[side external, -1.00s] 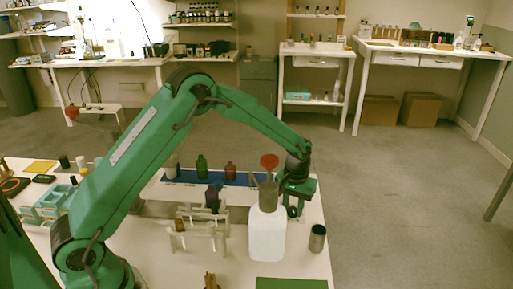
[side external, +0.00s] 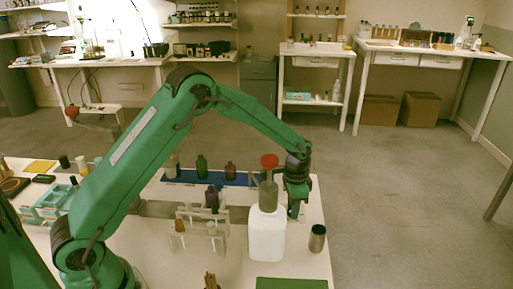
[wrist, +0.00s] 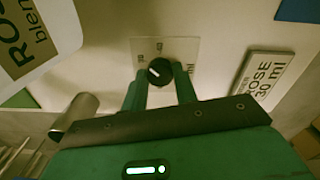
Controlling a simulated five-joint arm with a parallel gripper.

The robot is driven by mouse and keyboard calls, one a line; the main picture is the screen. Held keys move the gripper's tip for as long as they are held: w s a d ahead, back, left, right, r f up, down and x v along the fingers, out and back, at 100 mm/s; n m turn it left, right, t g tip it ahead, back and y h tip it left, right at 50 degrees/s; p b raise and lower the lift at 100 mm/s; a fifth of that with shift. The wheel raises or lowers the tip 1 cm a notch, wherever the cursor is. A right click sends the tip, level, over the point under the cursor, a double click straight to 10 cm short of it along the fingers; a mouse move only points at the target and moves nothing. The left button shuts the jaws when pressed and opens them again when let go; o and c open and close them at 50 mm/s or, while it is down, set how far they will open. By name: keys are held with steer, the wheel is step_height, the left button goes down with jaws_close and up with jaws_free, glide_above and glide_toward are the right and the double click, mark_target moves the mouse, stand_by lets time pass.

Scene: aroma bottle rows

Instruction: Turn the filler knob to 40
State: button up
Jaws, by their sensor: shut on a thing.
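The filler knob (wrist: 159,71) is black and round with a pale pointer mark. In the wrist view the pointer mark lies slantwise. My gripper (wrist: 160,84) has its two green fingers on either side of the knob, shut on it. In the side external view my gripper (side external: 294,212) is low at the table, behind and right of the white bottle (side external: 267,236). The knob is hidden there.
A sign reading "ROSE 30 ml" (wrist: 262,80) lies right of the dial. A metal cup (side external: 317,238) stands near the gripper, right of the white bottle. A test tube rack (side external: 203,230) stands left of the bottle. A green mat (side external: 291,284) lies in front.

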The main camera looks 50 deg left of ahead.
steer(key=m, duration=0.4)
steer(key=shift+r+m, duration=0.1)
steer(key=shift+m, duration=0.2)
steer(key=m, duration=0.4)
steer(key=shift+m, duration=0.4)
steer(key=o, duration=1)
steer(key=shift+c, duration=0.2)
steer(key=shift+r, duration=3.85)
